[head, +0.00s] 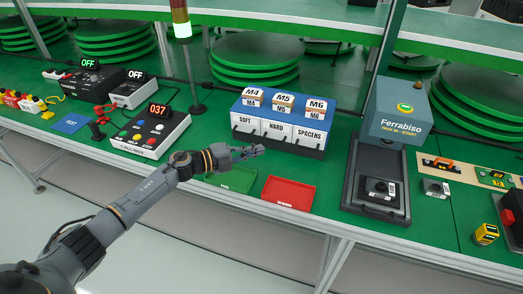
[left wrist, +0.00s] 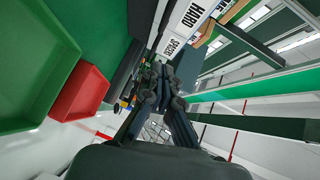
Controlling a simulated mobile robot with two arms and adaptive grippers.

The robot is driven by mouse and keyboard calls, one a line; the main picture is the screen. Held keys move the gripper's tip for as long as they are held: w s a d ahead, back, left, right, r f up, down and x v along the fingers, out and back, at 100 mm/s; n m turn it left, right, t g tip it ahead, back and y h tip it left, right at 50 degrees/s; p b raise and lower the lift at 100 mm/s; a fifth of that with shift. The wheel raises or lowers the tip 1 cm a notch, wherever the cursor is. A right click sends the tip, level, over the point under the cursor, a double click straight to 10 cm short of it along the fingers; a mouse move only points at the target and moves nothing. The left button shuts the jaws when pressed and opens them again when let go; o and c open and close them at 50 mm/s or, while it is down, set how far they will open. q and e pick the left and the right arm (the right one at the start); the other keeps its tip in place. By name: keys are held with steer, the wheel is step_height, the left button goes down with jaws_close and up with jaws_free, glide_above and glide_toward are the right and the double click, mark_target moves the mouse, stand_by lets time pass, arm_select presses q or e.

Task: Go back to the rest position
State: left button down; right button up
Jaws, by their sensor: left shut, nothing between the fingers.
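My left gripper (head: 254,151) reaches in from the lower left in the head view. It is shut and empty, above the green table near the green tray (head: 238,179) and in front of the bin rack (head: 279,130). In the left wrist view the gripper (left wrist: 157,68) points away from the camera with its fingers together. The green tray (left wrist: 28,118) and the red tray (left wrist: 72,116) lie to its left there. My right gripper is not in either view.
A red tray (head: 287,192) lies right of the gripper. The Ferrabiso test station (head: 398,112) stands further right. A call box (head: 150,134) reading 037 and a signal pole (head: 183,50) stand left. Green turntables (head: 255,60) are behind. The table's front edge (head: 330,226) runs below.

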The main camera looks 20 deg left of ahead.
arm_select(q)
steer(key=a, duration=0.1)
steer(key=s+a, duration=0.1)
steer(key=shift+s+a+f, duration=0.15)
steer(key=shift+a+f, duration=0.2)
steer(key=shift+a, duration=0.05)
steer(key=s+d+f+n+g+y, duration=0.1)
steer(key=s+f+n+g+y, duration=0.25)
steer(key=s+n, duration=0.65)
steer(key=s+d+f+n+g+y, duration=0.15)
steer(key=s+f+n+y, duration=0.35)
steer(key=s, duration=0.9)
steer(key=s+d+f+n+g+y, duration=0.1)
steer(key=s+f+n+g+y, duration=0.2)
steer(key=s+n, duration=0.75)
step_height(320, 180, down, 24)
steer(key=s+m+g, duration=0.1)
steer(key=s+m, duration=0.1)
steer(key=s, duration=0.1)
steer(key=s+a+f, duration=0.1)
steer(key=s+f, duration=0.7)
steer(key=s+a+f+g, duration=0.1)
steer(key=s+a+f, duration=0.1)
steer(key=s+f, duration=0.6)
steer(key=shift+s+a+f, duration=0.15)
steer(key=shift+s+a, duration=0.05)
steer(key=shift+a, duration=0.05)
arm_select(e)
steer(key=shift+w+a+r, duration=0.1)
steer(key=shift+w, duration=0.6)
